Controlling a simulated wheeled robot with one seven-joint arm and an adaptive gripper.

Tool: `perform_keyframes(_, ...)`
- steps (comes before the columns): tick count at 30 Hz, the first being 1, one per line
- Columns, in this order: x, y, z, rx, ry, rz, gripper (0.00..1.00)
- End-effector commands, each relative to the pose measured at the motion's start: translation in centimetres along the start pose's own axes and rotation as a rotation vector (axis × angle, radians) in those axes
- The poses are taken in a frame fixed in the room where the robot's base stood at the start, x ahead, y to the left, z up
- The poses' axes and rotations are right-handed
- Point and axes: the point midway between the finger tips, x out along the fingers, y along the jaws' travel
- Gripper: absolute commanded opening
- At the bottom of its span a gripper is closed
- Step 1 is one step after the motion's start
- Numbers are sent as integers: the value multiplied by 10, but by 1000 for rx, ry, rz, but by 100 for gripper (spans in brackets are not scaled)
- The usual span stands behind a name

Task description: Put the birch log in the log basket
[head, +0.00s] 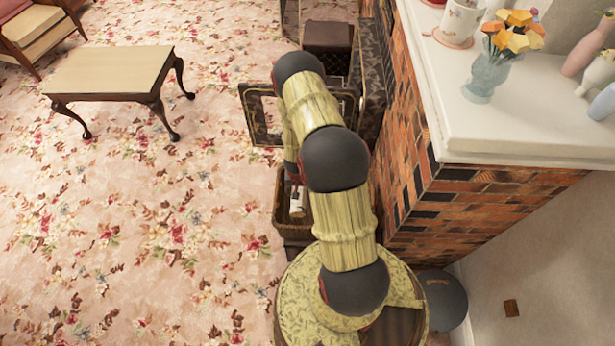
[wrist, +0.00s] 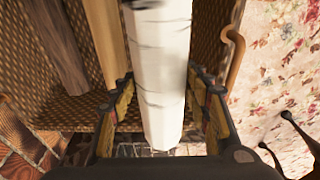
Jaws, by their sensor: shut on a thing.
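The birch log (wrist: 162,75) is white with dark marks and runs lengthwise down the middle of the wrist view. My gripper (wrist: 160,92) has a finger on each side of it and is shut on it. The brown wicker log basket (wrist: 75,112) lies behind the log, with a curved handle (wrist: 234,60) at right. In the head view the log's pale end (head: 297,201) shows over the basket (head: 282,215), partly covered by my arm. The log is within the basket's outline; I cannot tell whether it touches the bottom.
A dark brown log (wrist: 58,45) and a lighter tan piece (wrist: 106,40) lie in the basket left of the birch log. The brick fireplace (head: 420,200) stands close on the right, with a fire screen (head: 262,115) beyond the basket. Carpet at left is clear up to the table (head: 110,70).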

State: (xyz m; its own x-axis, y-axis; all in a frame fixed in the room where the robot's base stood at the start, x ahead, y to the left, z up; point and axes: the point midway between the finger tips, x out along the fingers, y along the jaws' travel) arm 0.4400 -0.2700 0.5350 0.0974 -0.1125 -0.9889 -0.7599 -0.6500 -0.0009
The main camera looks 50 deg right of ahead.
Motion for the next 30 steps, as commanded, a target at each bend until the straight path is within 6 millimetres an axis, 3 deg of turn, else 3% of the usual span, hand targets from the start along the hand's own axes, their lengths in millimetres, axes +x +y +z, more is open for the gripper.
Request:
perform_keyframes(5,32,0,5,0,0,0,3)
perform_keyframes(12,95,0,15,-1,0,0,3)
perform_keyframes(20,113,0,16,1,1,0,3)
perform_keyframes(27,144,0,21,0,1,0,3)
perform_keyframes(30,145,0,21,-1,1,-1,3)
